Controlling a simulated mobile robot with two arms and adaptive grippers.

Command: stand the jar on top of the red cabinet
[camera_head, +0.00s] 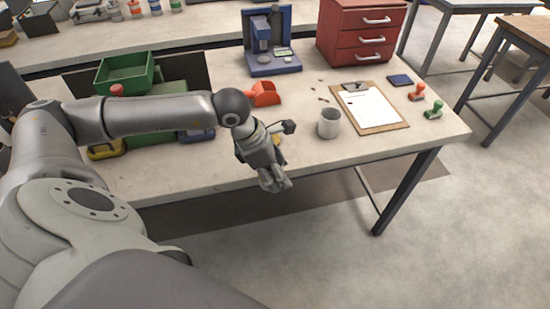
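The red cabinet (361,34) stands at the back right of the table, with several drawers with pale handles and a flat top that looks bare. My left gripper (275,186) hangs over the table's front edge, fingers pointing down, well in front of the cabinet. Its fingers look close together, but I cannot tell whether they are open or shut. A small yellow-and-dark thing (278,141) is partly hidden behind it; I cannot tell what it is. I cannot make out the jar for certain. My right gripper is out of view.
A grey-white cup (329,124) stands right of my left gripper. A clipboard (369,107), red stamp (417,91), and green stamp (434,110) lie farther right. A blue machine (271,41) and red scoop (265,93) are behind. A green bin (126,74) is left.

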